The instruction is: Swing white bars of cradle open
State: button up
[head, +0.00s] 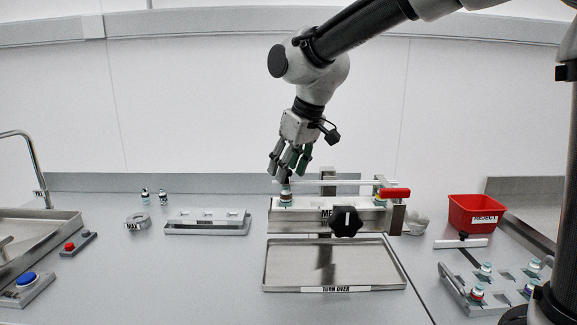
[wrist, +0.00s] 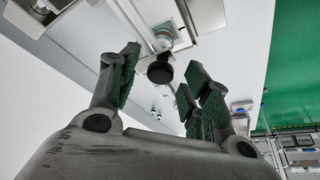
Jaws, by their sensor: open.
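The cradle (head: 285,221) is a silver trough in the middle of the bench with a black knob (head: 347,221) at its front. A thin white bar (head: 345,182) runs lengthwise above it, toward a red handle (head: 396,193) at its right end. A vial (head: 286,198) stands at the cradle's left end. I cannot tell whether the fingers touch the vial.
A shallow metal tray (head: 335,264) labelled TURN OVER lies in front of the cradle. A narrow rack (head: 207,222) stands left, and a red REJECT bin (head: 477,214) right. Several vials sit in a rack (head: 500,290) at lower right. A sink (head: 60,222) is far left.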

grip_shut()
